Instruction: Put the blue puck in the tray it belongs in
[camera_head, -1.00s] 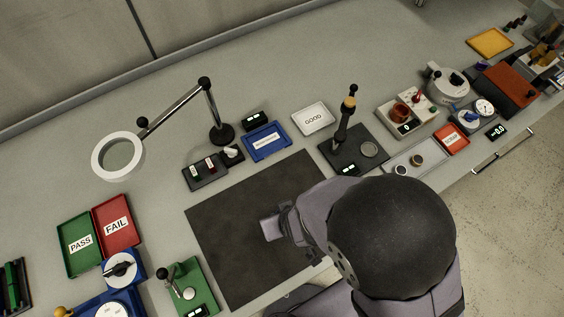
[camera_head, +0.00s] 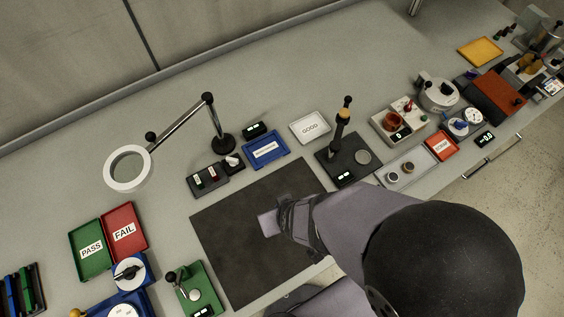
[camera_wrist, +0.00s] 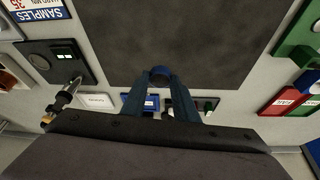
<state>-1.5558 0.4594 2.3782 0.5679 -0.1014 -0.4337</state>
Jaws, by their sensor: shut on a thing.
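My gripper (camera_wrist: 160,92) is shut on a dark blue round puck (camera_wrist: 161,74), held between the fingertips in the wrist view. In the head view my gripper (camera_head: 268,222) is over the dark mat (camera_head: 225,235), and the puck cannot be made out there. The blue tray (camera_head: 281,150) with a white label stands behind the mat; its label is too small to read. The white GOOD tray (camera_head: 325,132) is to its right. The green PASS tray (camera_head: 78,265) and red FAIL tray (camera_head: 135,248) are side by side at left. A small red tray (camera_head: 441,157) is at right.
A magnifier lamp (camera_head: 222,138) and a small black switch box (camera_head: 208,181) stand behind the mat. A dark press stand (camera_head: 348,155) is to the right. A green fixture (camera_head: 196,290) is at the mat's front left. The bench's back left is clear.

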